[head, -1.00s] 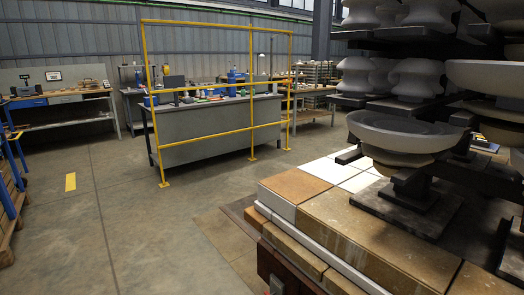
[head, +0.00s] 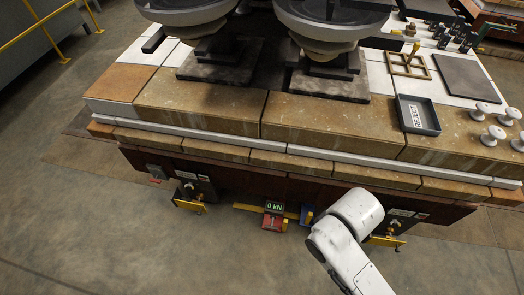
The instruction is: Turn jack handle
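A yellow bar (head: 244,207) lies low under the front edge of the brick-topped platform, beside a red device (head: 271,223) with a green "0 kN" display (head: 275,207). A small blue part (head: 307,215) sits just right of them. Yellow handle-like pieces hang under dark panels at the left (head: 189,206) and the right (head: 386,241). I cannot tell which of these is the jack handle. My white arm reaches in from the bottom right and partly covers the right panel. My gripper does not show.
The brick and white-tile platform (head: 330,118) carries grey insulator stacks. A dark "REJECT" tray (head: 418,114), a wooden frame (head: 408,66) and several white knobs (head: 492,135) stand on its right. The concrete floor (head: 110,240) at lower left is clear. A yellow railing (head: 30,30) is at upper left.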

